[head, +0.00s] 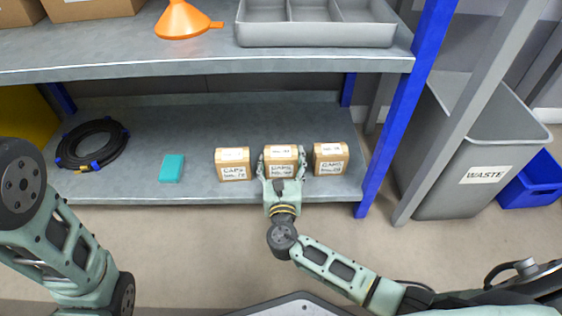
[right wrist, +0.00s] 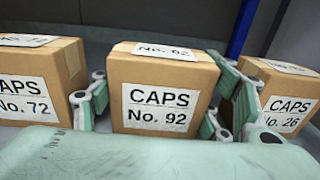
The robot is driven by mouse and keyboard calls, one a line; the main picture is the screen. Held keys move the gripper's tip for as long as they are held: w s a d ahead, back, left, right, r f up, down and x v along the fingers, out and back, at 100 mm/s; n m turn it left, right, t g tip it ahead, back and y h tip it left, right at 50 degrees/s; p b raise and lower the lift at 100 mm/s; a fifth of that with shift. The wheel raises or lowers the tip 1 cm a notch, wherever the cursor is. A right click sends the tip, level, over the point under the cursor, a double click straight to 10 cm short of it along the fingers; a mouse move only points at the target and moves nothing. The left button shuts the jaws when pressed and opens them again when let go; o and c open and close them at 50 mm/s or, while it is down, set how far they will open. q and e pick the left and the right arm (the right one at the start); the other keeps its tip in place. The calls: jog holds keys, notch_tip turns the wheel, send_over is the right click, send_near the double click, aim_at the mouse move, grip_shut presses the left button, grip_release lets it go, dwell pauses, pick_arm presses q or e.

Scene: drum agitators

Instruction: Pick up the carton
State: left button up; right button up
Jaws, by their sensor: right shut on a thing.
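Three brown cartons with white CAPS labels stand in a row on the lower shelf (head: 130,190). My right gripper (head: 282,168) is around the middle carton (head: 281,152), with a finger on each side of it, shut on it. In the right wrist view this carton (right wrist: 160,77) reads "CAPS No. 92" and stands upright between the fingers. The left carton (right wrist: 38,72) reads No. 72 and the right carton (right wrist: 285,95) seems to read No. 26. Whether the middle carton touches the shelf is hard to tell. My left arm shows at the left, but its gripper is out of view.
A teal box (head: 172,168) and a coiled black hose (head: 92,144) lie on the lower shelf. The upper shelf (head: 130,50) carries an orange funnel (head: 184,20) and a grey divided tray (head: 315,35). A blue post (head: 400,130) and a waste bin (head: 465,150) stand to the right.

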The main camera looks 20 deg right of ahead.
jog(key=c, duration=0.3)
